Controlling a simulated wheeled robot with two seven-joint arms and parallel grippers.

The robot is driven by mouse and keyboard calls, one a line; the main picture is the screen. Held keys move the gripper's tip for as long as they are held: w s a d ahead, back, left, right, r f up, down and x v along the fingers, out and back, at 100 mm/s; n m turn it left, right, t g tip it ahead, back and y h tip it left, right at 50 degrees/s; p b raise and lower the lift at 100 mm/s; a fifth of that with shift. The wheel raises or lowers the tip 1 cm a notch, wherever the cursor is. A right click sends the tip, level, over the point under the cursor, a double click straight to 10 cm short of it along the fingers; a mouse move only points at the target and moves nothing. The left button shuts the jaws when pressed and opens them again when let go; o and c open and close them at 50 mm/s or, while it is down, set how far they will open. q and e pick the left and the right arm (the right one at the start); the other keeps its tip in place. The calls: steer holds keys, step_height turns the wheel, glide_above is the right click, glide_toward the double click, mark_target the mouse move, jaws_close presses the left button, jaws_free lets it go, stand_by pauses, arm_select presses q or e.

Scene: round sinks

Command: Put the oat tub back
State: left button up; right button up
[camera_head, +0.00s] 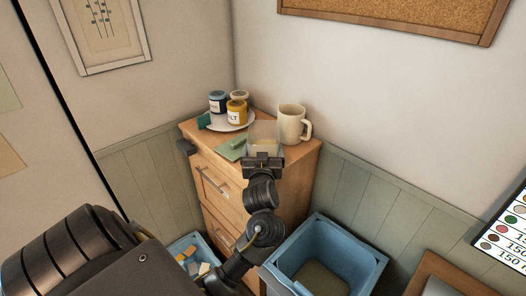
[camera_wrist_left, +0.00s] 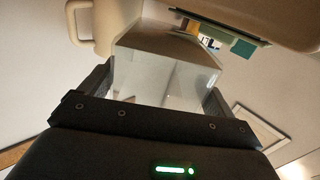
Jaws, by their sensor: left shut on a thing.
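The oat tub (camera_head: 264,134) is a clear, boxy container with a pale filling low inside. My left gripper (camera_head: 263,157) is shut on it at the front of the wooden cabinet's top (camera_head: 300,152). In the left wrist view, the tub (camera_wrist_left: 165,68) sits between the two fingers of my left gripper (camera_wrist_left: 155,95) and fills the gap. I cannot tell whether the tub's base touches the cabinet top. My right gripper is not in view.
A cream mug (camera_head: 291,125) stands close to the tub's right. Behind left, a white plate (camera_head: 226,125) holds several small jars (camera_head: 236,112). A green cloth or card (camera_head: 231,149) lies left of the tub. Blue bins (camera_head: 352,253) stand below the cabinet.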

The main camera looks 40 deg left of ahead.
arm_select(q)
steer(key=shift+f+b, duration=0.5)
steer(key=shift+f, duration=0.3)
steer(key=o, duration=0.9)
steer(key=b+v, duration=0.1)
steer(key=v, duration=1)
